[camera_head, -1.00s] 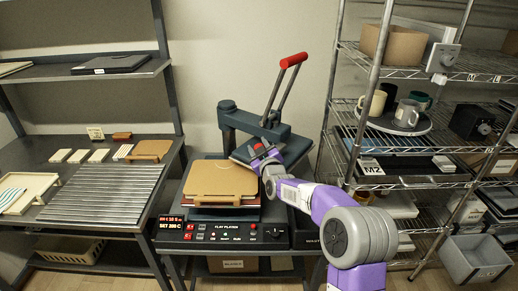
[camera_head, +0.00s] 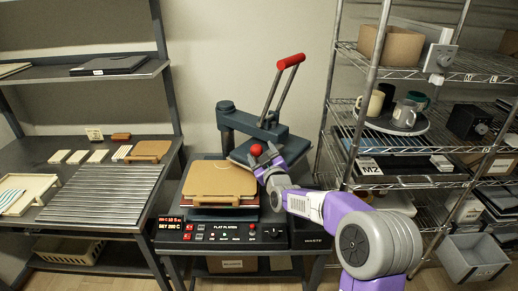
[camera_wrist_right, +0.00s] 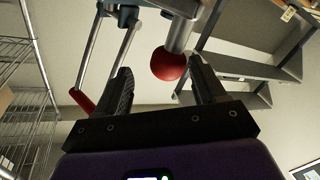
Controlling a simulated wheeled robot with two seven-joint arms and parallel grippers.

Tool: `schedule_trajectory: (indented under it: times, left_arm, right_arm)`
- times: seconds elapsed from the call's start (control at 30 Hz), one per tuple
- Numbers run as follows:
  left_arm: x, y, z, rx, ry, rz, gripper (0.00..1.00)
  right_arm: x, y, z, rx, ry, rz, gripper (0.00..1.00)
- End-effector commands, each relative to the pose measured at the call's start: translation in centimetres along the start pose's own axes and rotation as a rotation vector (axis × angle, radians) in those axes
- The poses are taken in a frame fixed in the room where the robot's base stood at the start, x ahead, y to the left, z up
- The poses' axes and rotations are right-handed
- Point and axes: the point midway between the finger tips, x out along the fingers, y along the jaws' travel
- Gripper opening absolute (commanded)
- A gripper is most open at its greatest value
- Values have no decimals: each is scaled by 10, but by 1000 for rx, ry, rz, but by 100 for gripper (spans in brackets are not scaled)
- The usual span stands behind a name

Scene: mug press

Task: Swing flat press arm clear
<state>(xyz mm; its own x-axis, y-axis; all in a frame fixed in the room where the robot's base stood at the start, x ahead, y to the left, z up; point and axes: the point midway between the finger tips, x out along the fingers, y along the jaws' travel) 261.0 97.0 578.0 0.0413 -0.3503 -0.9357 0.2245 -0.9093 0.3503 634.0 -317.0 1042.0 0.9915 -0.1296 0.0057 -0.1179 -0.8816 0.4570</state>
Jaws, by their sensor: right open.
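The flat press (camera_head: 222,233) stands on a bench in the head view, with a lit control panel. Its blue-grey press arm (camera_head: 250,125) is swung to the right, and the upper plate (camera_head: 240,154) hangs right of and behind the tan pad (camera_head: 220,178) on the lower platen. A red ball knob (camera_head: 256,149) sits at the plate; it also shows in the right wrist view (camera_wrist_right: 168,64). My right gripper (camera_head: 262,162) is open at the knob. In the wrist view the knob lies between the fingertips (camera_wrist_right: 162,68), nearer the right finger, without visible grip. My left gripper is not in view.
A red-handled lever (camera_head: 291,61) rises from the press arm. A wire shelf (camera_head: 400,178) with mugs (camera_head: 405,113) stands close on the right. A ribbed metal rack (camera_head: 100,195) lies on the left bench.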

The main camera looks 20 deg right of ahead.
Motion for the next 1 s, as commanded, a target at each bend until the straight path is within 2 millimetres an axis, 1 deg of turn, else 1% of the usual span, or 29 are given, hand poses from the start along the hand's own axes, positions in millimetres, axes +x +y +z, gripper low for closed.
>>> schedule_trajectory:
  times: [0.03, 0.2, 0.33, 0.57, 0.6, 0.67, 0.7, 0.77, 0.8, 0.87, 0.9, 0.97, 1.0]
  left_arm:
    - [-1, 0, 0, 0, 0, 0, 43]
    - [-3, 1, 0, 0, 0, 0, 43]
    - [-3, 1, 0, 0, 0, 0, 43]
    - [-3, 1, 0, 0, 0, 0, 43]
    - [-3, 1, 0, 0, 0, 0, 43]
    - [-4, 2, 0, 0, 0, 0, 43]
    - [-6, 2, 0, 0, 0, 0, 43]
    - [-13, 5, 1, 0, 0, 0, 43]
    - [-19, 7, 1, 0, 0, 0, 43]
    - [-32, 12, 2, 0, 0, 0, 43]
    - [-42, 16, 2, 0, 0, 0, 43]
    - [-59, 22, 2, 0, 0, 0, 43]
    - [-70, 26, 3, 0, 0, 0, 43]
  right_arm:
    - [-8, 0, -1, 1, 0, 0, 70]
    - [-24, 1, -1, 0, 1, 1, 70]
    - [-29, 1, -1, -1, 2, 2, 70]
    - [-30, 0, -1, -1, 2, 2, 70]
    - [-30, 0, -1, -1, 2, 1, 67]
    - [-30, -1, 0, 2, -3, -3, 57]
    - [-29, -4, 2, 8, -12, -11, 51]
    - [-30, -13, 8, 24, -41, -35, 42]
    - [-31, -21, 15, 42, -70, -60, 36]
    - [-34, -39, 28, 78, -129, -106, 27]
    - [-38, -54, 38, 110, -179, -143, 21]
    - [-49, -78, 56, 166, -270, -203, 12]
    - [-60, -96, 70, 207, -338, -245, 5]
